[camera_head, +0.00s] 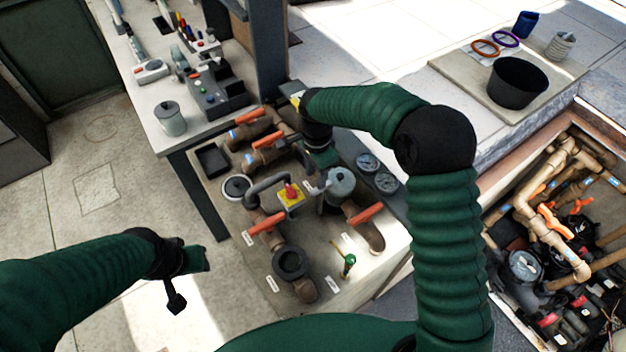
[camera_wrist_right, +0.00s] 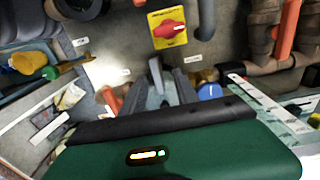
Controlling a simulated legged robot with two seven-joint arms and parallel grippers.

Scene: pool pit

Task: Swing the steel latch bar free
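I cannot surely pick out the steel latch bar. My right gripper (camera_head: 318,187) reaches down over the valve board, right of the red knob on its yellow plate (camera_head: 291,196) and beside a grey capped pipe (camera_head: 341,183). In the right wrist view its two grey fingers (camera_wrist_right: 170,78) stand apart with a narrow gap, and I see nothing held between them. The red knob (camera_wrist_right: 168,30) shows beyond the fingertips there. My left gripper (camera_head: 196,259) hangs over the floor at the left, away from the board; its finger opening is unclear.
The valve board (camera_head: 231,228) carries pipes with orange handles (camera_head: 266,224), gauges (camera_head: 368,163) and a green-topped valve (camera_head: 348,260). A workbench (camera_head: 143,118) with tools stands behind at left. At right is an open pit of pipes (camera_head: 540,230); a black bucket (camera_head: 517,83) stands above it.

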